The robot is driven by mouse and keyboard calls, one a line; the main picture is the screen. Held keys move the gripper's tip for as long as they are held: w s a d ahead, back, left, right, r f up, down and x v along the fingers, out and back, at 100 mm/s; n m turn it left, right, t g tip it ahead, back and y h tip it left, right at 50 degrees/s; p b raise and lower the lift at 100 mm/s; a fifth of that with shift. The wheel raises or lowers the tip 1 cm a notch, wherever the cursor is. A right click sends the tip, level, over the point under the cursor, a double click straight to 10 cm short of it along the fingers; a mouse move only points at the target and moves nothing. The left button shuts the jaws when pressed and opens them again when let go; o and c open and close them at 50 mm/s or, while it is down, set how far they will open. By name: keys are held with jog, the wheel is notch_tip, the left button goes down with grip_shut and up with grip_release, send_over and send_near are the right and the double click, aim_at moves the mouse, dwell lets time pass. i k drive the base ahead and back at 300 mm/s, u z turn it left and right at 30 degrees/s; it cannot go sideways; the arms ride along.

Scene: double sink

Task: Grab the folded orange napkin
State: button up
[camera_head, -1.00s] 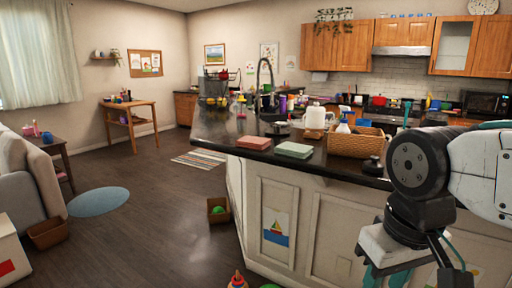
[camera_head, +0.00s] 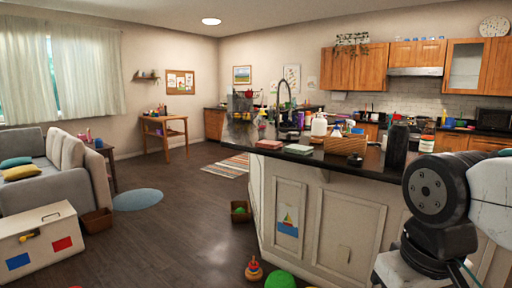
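The folded orange napkin (camera_head: 269,144) looks like a flat, salmon-orange folded cloth. It lies on the dark countertop near its left front edge. A similar folded green cloth (camera_head: 299,149) lies just to its right. My arm is at the right of the picture, in front of the island. Only the white upper part of my gripper shows at the bottom right; its fingertips are cut off below the frame. It is well apart from the napkin, nearer the camera and lower in the picture.
A wicker basket (camera_head: 344,146) and a dark cylinder (camera_head: 397,145) stand on the counter right of the cloths. On the floor are a ring-stacking toy (camera_head: 254,269), a green ball (camera_head: 280,280) and a small box (camera_head: 240,211). Open floor lies left of the island (camera_head: 338,222).

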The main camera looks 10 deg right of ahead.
aim_at(263, 143)
jog(key=u, duration=0.75)
jog(key=i, duration=1.1)
jog(key=u, duration=0.75)
jog(key=i, duration=1.5)
jog(key=z, duration=0.65)
jog(key=i, duration=0.8)
jog(key=z, duration=1.4)
jog(key=i, duration=0.55)
jog(key=z, duration=0.55)
